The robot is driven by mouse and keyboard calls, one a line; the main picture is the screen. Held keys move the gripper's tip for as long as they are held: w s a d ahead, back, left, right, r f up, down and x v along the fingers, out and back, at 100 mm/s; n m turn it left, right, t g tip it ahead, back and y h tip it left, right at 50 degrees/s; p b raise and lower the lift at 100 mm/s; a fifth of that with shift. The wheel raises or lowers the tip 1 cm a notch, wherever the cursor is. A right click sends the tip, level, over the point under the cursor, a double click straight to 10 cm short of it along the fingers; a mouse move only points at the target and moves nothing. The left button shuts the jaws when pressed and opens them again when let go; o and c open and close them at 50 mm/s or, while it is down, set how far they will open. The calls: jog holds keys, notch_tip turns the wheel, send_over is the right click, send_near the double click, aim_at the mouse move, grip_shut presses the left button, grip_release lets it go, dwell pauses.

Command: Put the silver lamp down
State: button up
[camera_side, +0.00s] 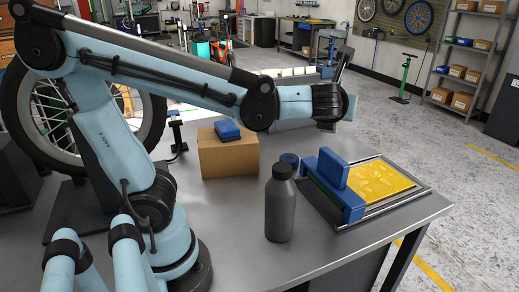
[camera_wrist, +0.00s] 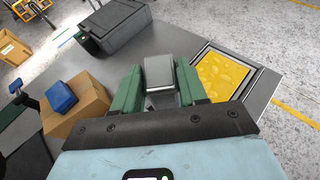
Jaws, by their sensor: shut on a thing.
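In the wrist view the silver lamp (camera_wrist: 160,72) sits between the two green fingers of my gripper (camera_wrist: 158,88). The fingers press on its left and right sides, so the gripper is shut on it. Its lit or front face cannot be made out. In the side view my arm reaches over the far part of the grey table (camera_side: 230,222), and the lamp cannot be made out clearly there. The wrist view shows bare table beyond and around the lamp; its height above the table is hard to tell.
A cardboard box (camera_side: 229,157) with a blue block (camera_side: 227,130) on top stands left of the gripper. A dark bottle (camera_side: 280,205) stands in front. A grey crate (camera_wrist: 115,28) lies beyond.

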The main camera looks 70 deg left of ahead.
jog(key=s+a+f+n+g+y, duration=0.3)
jog(key=s+a+f+n+g, duration=0.1)
jog(key=n+g, duration=0.5)
jog(key=shift+s+a+f+g+y, duration=0.2)
jog(key=shift+s+a+g+y, duration=0.1)
jog(key=shift+s, duration=0.4)
notch_tip(320, 180, down, 18)
jog(key=shift+r, duration=0.2)
jog(key=o, duration=1.1)
